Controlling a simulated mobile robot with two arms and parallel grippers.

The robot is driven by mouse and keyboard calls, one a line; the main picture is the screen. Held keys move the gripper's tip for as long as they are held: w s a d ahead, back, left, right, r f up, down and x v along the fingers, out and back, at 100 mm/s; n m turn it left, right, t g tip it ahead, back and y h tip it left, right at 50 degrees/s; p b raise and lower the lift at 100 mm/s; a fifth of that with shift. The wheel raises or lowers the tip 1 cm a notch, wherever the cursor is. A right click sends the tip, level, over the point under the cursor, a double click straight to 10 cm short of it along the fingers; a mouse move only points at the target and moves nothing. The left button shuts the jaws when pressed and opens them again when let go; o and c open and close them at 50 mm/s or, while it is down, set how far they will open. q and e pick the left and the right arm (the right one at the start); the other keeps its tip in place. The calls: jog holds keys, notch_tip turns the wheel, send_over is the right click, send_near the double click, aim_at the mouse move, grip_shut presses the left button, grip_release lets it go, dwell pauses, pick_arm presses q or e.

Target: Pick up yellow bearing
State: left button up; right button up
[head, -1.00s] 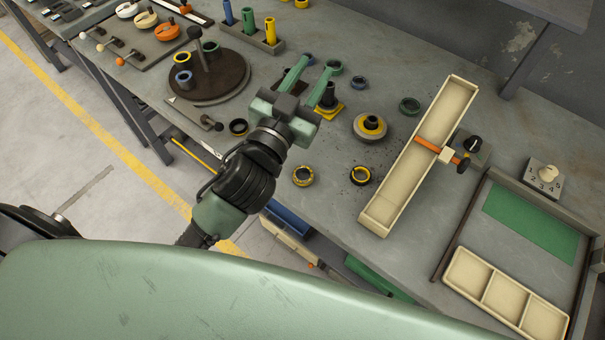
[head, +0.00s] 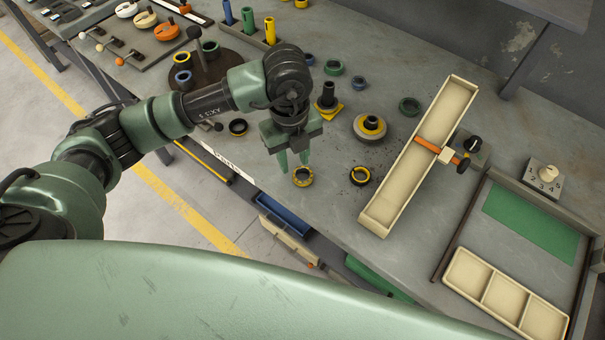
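My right gripper is not in view.
A long cream tray (head: 378,214) with an orange band stands to the right. A round stepped part (head: 369,128) and a black post on a yellow base (head: 327,102) stand behind. A dark round plate (head: 203,76) is at the back left. Bare bench lies between the rings.

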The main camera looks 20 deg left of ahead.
aim_at(295, 177)
pick_arm(q)
jog(key=f+p, duration=0.1)
jog(key=f, duration=0.1)
jog(key=f+p, duration=0.1)
jog(key=f, duration=0.1)
jog(key=f+p, duration=0.1)
jog(key=f, duration=0.1)
jog(key=shift+w+f, duration=0.25)
jog(key=shift+f, duration=0.6)
jog(key=shift+c, duration=0.3)
grip_shut()
dwell(0.4)
